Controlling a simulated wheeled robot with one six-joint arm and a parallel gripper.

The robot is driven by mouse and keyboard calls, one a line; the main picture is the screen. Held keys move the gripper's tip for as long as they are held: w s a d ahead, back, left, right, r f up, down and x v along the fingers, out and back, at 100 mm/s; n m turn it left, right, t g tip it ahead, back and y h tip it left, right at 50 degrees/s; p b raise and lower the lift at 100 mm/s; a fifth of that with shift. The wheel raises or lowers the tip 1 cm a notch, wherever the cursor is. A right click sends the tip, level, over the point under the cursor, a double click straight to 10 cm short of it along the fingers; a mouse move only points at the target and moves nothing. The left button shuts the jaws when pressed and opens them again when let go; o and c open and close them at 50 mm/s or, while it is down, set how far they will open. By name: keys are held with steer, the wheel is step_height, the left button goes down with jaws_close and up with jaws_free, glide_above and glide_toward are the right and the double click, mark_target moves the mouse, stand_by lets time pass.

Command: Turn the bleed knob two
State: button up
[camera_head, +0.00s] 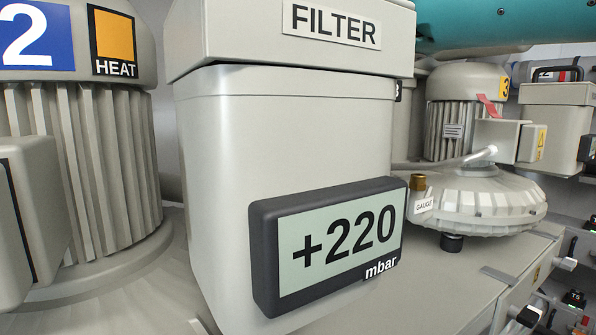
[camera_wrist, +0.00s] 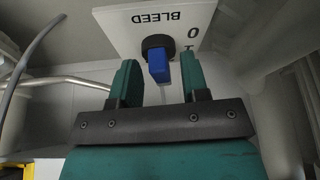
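The bleed knob (camera_wrist: 159,66) shows in the wrist view as a blue bar on a dark round hub. It is mounted on a white plate (camera_wrist: 130,20) with the word BLEED upside down. A "0" and another mark, partly hidden by a finger, are at the plate's right. My gripper (camera_wrist: 160,66) is open, with one teal finger on each side of the blue bar. How far the fingertips reach along the bar is hard to tell. My gripper is not visible in the head view.
In the head view, a filter housing (camera_head: 290,130) carries a display (camera_head: 335,245) reading +220 mbar. A ribbed motor marked 2 (camera_head: 100,170) stands left; a blower with a GAUGE tag (camera_head: 480,203) stands right. In the wrist view, a cable (camera_wrist: 30,50) hangs left and grey pipework lies right.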

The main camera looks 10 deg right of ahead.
stand_by(0.4)
steer(key=v, duration=1.7)
steer(key=shift+r, duration=0.15)
steer(key=shift+s, duration=0.1)
